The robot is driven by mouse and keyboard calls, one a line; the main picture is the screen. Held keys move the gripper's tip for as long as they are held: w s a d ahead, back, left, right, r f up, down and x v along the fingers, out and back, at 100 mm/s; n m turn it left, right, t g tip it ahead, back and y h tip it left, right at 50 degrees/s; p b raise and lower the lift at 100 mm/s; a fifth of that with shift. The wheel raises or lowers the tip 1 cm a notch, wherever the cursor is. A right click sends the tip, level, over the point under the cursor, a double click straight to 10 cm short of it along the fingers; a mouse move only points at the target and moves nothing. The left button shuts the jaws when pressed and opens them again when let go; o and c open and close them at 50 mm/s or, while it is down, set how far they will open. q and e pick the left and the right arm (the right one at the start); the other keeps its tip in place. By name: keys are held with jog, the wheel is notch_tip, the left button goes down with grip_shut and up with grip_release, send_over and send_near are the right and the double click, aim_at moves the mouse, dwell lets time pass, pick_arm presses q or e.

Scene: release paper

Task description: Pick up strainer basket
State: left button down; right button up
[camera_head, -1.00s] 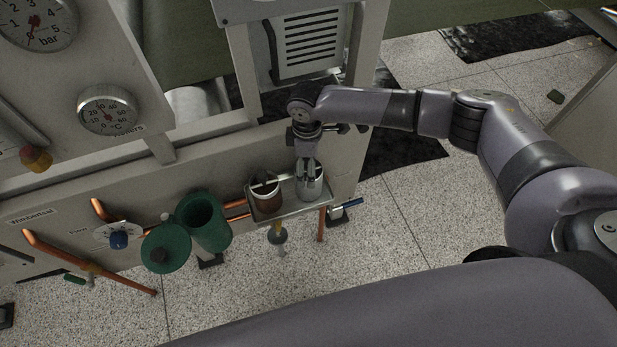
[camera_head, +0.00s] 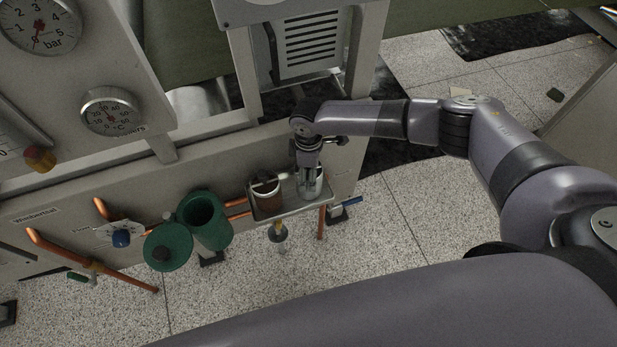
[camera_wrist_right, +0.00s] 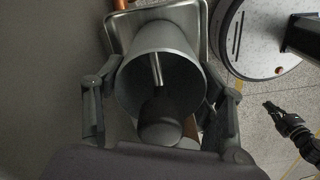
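A grey metal cylinder, which looks like the strainer basket (camera_head: 318,190), stands upright on the right side of a small metal tray (camera_head: 288,211). In the right wrist view the cylinder (camera_wrist_right: 163,42) is open-topped with a rod inside. My right gripper (camera_head: 309,186) points down over it. In the wrist view the fingers of this gripper (camera_wrist_right: 162,75) are spread wide, one on each side of the cylinder. I cannot tell whether they touch it. The cylinder's lower part is hidden.
A brown canister with a light top (camera_head: 266,196) stands close to the left on the tray. Further left are an open green pot (camera_head: 212,236), a green lid (camera_head: 168,249) and copper pipes (camera_head: 85,266). A machine panel (camera_head: 185,165) rises behind.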

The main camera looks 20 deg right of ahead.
jog(key=c, duration=0.7)
